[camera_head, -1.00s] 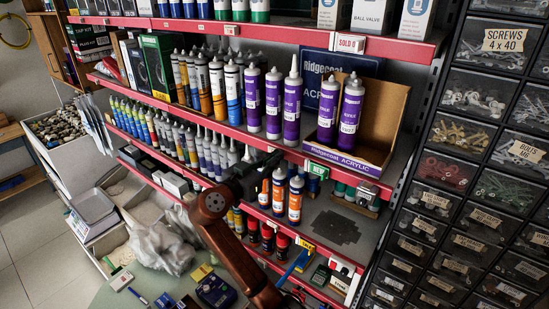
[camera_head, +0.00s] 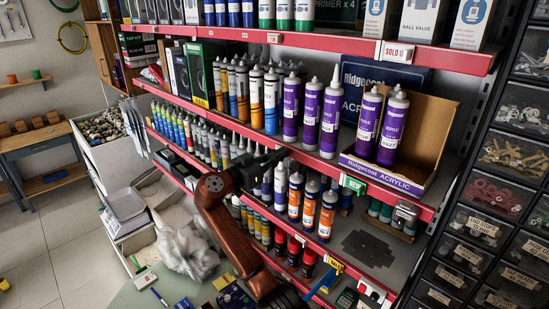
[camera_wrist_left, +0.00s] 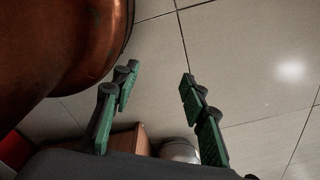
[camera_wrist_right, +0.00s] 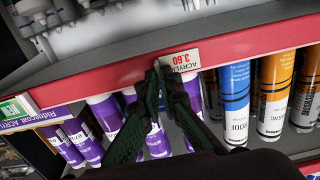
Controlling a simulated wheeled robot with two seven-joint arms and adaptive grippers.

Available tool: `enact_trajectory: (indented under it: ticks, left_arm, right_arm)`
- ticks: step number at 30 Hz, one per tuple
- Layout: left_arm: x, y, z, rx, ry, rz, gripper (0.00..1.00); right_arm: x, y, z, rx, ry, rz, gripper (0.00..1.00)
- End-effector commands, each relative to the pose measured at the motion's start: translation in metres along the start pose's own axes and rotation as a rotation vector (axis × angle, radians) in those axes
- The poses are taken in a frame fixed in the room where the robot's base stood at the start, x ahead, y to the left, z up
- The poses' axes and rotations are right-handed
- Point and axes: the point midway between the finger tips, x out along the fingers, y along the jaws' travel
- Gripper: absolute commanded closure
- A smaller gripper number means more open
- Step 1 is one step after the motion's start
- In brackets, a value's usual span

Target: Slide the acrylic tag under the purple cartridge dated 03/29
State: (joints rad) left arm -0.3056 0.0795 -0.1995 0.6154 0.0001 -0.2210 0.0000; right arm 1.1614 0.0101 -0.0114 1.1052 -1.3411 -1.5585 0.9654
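Several purple cartridges (camera_head: 330,122) stand on the middle shelf, with two more purple ones (camera_head: 392,128) in an open cardboard box; their dates are too small to read. In the right wrist view, the acrylic tag (camera_wrist_right: 182,58), white with red print reading 3.60, sits flush on the red shelf rail. My right gripper (camera_wrist_right: 158,68) has its fingertips together at the tag's left end and appears shut on it. Purple cartridges (camera_wrist_right: 105,115) show behind and beside its fingers. In the head view my right gripper (camera_head: 270,165) hides the tag. My left gripper (camera_wrist_left: 158,74) is open and empty above the tiled floor.
Blue (camera_wrist_right: 236,100) and orange cartridges (camera_wrist_right: 273,95) stand beside the purple ones. A green NEW tag (camera_head: 353,184) is on the same rail, near the box (camera_head: 415,175). Orange-and-white cartridges (camera_head: 310,205) stand below. Drawers of hardware (camera_head: 490,190) are at the right.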

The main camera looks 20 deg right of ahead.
Motion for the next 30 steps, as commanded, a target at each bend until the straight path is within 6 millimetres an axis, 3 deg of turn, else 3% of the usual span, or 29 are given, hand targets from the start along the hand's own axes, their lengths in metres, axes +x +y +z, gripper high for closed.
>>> enact_trajectory:
  ticks: [3, 6, 11, 20, 25, 30]
  left_arm:
    - [0.0, -0.001, -0.018, 0.004, 0.023, -0.001, 0.6]
    - [0.0, -0.002, -0.024, 0.005, 0.031, -0.002, 0.6]
    - [0.0, -0.002, -0.019, 0.004, 0.025, -0.001, 0.6]
    - [0.0, -0.003, -0.003, 0.002, 0.005, -0.003, 0.6]
    - [0.0, -0.002, -0.006, 0.002, 0.008, -0.002, 0.6]
    - [0.0, -0.002, -0.007, 0.002, 0.009, -0.001, 0.6]
  right_arm:
    - [0.0, 0.0, -0.001, 0.001, 0.001, 0.0, 1.0]
    - [-0.001, 0.0, -0.001, 0.001, 0.0, -0.001, 0.89]
    - [-0.001, -0.001, -0.001, 0.001, 0.0, -0.002, 0.78]
    - [-0.004, -0.002, -0.001, 0.001, 0.0, -0.004, 0.78]
    - [-0.022, -0.002, -0.001, 0.002, 0.0, -0.005, 0.78]
    - [-0.058, -0.002, -0.001, 0.002, 0.001, -0.007, 0.78]
